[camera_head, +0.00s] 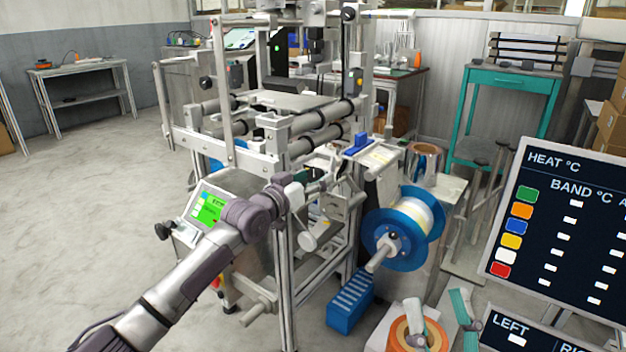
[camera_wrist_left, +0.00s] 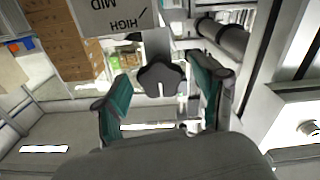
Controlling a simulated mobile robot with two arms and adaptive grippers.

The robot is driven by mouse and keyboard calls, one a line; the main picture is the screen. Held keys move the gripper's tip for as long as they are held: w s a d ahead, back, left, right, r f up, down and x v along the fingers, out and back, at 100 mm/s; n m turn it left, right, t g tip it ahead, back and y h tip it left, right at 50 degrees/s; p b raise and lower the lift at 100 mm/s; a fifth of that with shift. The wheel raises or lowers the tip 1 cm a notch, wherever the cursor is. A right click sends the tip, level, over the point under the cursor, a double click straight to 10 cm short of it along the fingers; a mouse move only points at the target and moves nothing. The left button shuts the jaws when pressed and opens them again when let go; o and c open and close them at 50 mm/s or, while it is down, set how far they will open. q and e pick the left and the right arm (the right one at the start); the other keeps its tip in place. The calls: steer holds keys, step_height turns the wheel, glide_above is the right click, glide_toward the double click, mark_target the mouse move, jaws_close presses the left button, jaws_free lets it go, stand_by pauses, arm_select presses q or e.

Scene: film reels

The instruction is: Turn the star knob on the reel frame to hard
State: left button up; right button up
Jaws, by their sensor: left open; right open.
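The dark star knob (camera_wrist_left: 160,76) shows in the left wrist view, with a pale line on its face running down from its middle. A grey plate (camera_wrist_left: 112,14) lettered MID and HIGH is above it; I see no HARD marking. My left gripper (camera_wrist_left: 162,100) is open, its teal fingers on either side of the knob; I cannot tell whether they touch it. In the head view my left gripper (camera_head: 313,183) is at the front of the reel frame (camera_head: 285,265), and the knob cannot be made out. My right gripper (camera_head: 438,308) is open at the bottom, near an orange roll.
A blue reel (camera_head: 387,240) sticks out right of my left gripper, with a blue slotted box (camera_head: 349,301) below. A green-lit screen (camera_head: 209,207) is beside my left arm. A dark temperature board (camera_head: 560,225) stands at the right. Open floor lies left.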

arm_select(q)
steer(key=c, duration=1.2)
steer(key=shift+o, duration=0.2)
steer(key=m+p, duration=0.2)
steer(key=m, duration=0.2)
steer(key=shift+r+p, duration=0.15)
steer(key=shift+p, duration=0.2)
steer(key=m+p, duration=0.2)
steer(key=shift+m, duration=0.4)
arm_select(e)
steer(key=f+g+h, duration=0.1)
steer(key=f+g, duration=0.3)
steer(key=f, duration=0.1)
steer(key=d+f+g+h, duration=0.1)
steer(key=f+g, duration=0.3)
steer(key=f, duration=0.2)
steer(key=w+d+f+g+h, duration=0.1)
steer(key=f+g, duration=0.3)
steer(key=f, duration=0.2)
steer(key=shift+d+f+m+h, duration=0.1)
steer(key=shift+d+m+h, duration=0.1)
steer(key=shift+m+h, duration=0.15)
arm_select(q)
steer(key=shift+f, duration=0.2)
arm_select(e)
steer(key=shift+s+d+f+g, duration=0.1)
steer(key=shift+s+f+g, duration=0.15)
steer(key=shift+f, duration=0.2)
